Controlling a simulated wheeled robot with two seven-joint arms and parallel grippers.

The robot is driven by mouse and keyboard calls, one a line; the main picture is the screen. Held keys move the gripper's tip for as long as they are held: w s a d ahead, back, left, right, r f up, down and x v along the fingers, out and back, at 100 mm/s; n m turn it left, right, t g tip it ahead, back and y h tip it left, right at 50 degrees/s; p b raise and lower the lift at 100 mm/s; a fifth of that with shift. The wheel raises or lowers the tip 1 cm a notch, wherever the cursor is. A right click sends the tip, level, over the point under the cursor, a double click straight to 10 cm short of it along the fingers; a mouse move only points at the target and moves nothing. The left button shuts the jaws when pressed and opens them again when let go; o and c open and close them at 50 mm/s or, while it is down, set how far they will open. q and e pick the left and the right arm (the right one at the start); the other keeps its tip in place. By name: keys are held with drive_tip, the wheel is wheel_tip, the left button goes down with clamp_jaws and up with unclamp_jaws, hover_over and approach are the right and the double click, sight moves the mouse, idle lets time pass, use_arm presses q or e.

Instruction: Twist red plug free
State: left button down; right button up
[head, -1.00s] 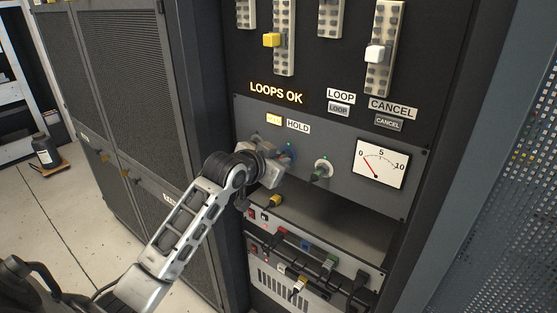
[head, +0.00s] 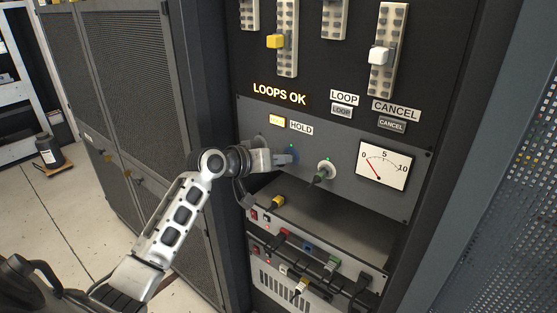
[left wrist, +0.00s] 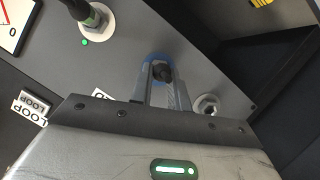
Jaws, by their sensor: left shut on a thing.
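My left gripper (head: 287,158) is at the grey panel, at a socket with a blue ring (head: 292,150). In the left wrist view the gripper (left wrist: 162,82) is shut on a dark plug (left wrist: 163,72) in front of the blue-ringed socket (left wrist: 155,57). The fingers hide much of this plug, and I see no red on it. Whether it is still seated in the socket I cannot tell. A plug with a red part (head: 282,236) sits in the lower unit, below and apart from the gripper. My right gripper is not in view.
A green-banded plug (head: 320,175) sits in the socket to the right, with a dial (head: 382,165) beyond it. An empty-looking socket (left wrist: 207,104) is on the other side. A yellow plug (head: 276,202) and several cables are below. The grey shelf top (head: 335,226) is clear.

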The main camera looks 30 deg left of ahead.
use_arm(q)
drive_tip(key=shift+a+f+n+h, duration=0.2)
drive_tip(key=shift+n+h, duration=0.3)
drive_tip(key=shift+n, duration=0.3)
drive_tip(key=shift+n+h+b, duration=0.35)
drive_tip(key=shift+n+h, duration=0.35)
drive_tip(key=shift+n, duration=0.2)
drive_tip(key=c, duration=1.3)
unclamp_jaws()
drive_tip(key=shift+w, duration=0.1)
drive_tip(key=shift+o, duration=0.2)
